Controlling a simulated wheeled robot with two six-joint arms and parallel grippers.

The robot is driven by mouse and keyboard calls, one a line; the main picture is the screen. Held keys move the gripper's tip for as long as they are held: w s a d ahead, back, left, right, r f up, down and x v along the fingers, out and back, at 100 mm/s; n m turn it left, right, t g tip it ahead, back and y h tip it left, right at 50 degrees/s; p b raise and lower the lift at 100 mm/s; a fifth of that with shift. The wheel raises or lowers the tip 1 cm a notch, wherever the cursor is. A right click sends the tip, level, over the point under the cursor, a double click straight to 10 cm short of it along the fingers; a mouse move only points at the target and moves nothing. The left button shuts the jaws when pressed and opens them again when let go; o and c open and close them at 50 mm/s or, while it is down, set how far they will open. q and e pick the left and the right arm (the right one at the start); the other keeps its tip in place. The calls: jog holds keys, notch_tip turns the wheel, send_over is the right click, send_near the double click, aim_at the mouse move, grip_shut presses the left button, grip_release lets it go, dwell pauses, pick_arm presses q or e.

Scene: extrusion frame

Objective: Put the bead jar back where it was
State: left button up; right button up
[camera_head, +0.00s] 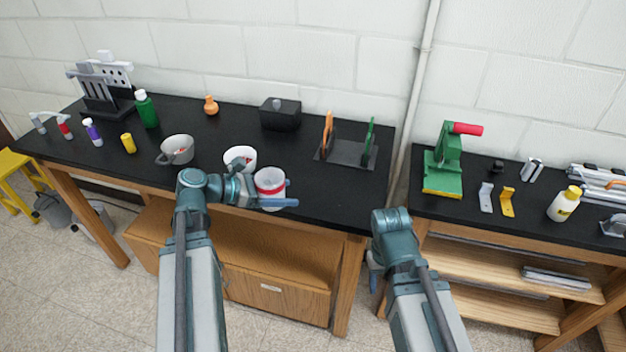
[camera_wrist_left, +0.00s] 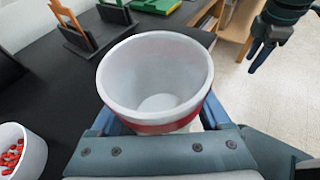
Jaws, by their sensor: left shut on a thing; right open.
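The bead jar (camera_head: 270,184), a white jar with a red band, is held upright in my left gripper (camera_head: 277,194) near the front edge of the dark table. In the left wrist view the jar (camera_wrist_left: 155,80) looks empty inside, with the blue fingers on either side of it. A white cup (camera_head: 240,155) with red beads stands on the table just left of the jar; it also shows in the left wrist view (camera_wrist_left: 30,150). My right gripper (camera_head: 374,270) is open and empty, low in front of the gap between the tables, partly hidden by its own arm.
A dark rack (camera_head: 345,155) with orange and green tools and a black box (camera_head: 280,114) stand behind. The tabletop right of the jar is clear. A second table (camera_head: 530,222) holds a green press (camera_head: 443,170).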

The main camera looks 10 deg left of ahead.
pick_arm(q)
jog(key=b, duration=0.1)
send_over(315, 182)
jog(key=s, duration=0.1)
jog(key=shift+s+a+f, duration=0.2)
jog(key=shift+a+f, duration=0.05)
jog(key=shift+f, duration=0.35)
jog(key=shift+w, duration=0.1)
jog(key=shift+w+d, duration=0.1)
jog(key=shift+w, duration=0.15)
jog(key=f+b, duration=0.3)
jog(key=shift+w+d+f+b, duration=0.1)
jog(key=shift+w+f+b, duration=0.15)
jog(key=shift+f+b, duration=0.1)
